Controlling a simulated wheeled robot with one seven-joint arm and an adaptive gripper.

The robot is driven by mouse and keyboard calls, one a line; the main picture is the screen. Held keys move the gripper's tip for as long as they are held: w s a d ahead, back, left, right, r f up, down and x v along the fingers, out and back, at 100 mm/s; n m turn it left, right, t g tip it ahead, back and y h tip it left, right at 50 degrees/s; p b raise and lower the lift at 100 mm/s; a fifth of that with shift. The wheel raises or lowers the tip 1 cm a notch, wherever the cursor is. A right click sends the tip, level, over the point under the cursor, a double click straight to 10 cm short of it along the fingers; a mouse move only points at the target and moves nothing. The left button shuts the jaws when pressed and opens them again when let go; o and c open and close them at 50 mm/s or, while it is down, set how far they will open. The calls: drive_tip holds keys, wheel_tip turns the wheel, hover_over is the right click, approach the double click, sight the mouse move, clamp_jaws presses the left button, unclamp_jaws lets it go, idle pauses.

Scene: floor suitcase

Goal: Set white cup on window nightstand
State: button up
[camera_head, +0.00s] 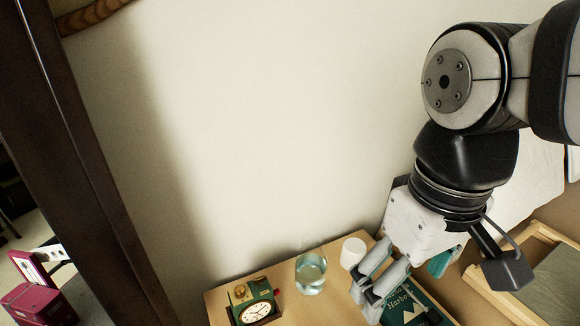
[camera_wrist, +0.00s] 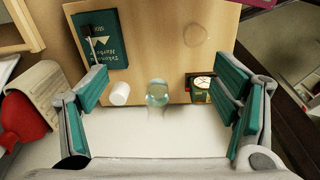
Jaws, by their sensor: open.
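The white cup (camera_head: 353,252) stands upright on the wooden nightstand (camera_head: 222,299), near its wall-side edge. In the wrist view the cup (camera_wrist: 120,93) shows close to the left finger, between the book and the glass. The nightstand top (camera_wrist: 155,35) fills the upper middle of that view. My gripper (camera_head: 370,290) is open and empty above the nightstand, just in front of the cup in the head view. In the wrist view its fingers (camera_wrist: 162,100) are spread wide to both sides. I cannot tell the cup's exact height relative to the fingertips.
A clear round glass (camera_head: 310,272) stands beside the cup. A green and gold clock (camera_head: 254,303) is farther left. A dark green book (camera_head: 402,306) lies to the right, partly behind my fingers. The wall (camera_head: 270,120) rises behind. A wooden-framed piece (camera_head: 495,290) stands at right.

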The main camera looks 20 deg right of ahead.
drive_tip(key=shift+m, duration=0.7)
drive_tip(key=s, duration=0.4)
drive_tip(key=shift+s+a+f, duration=0.3)
wheel_tip(320, 180, up, 20)
drive_tip(key=t+p, duration=0.3)
drive_tip(key=p, duration=1.5)
drive_tip(key=shift+a+r+p, duration=0.2)
drive_tip(key=shift+p, duration=0.1)
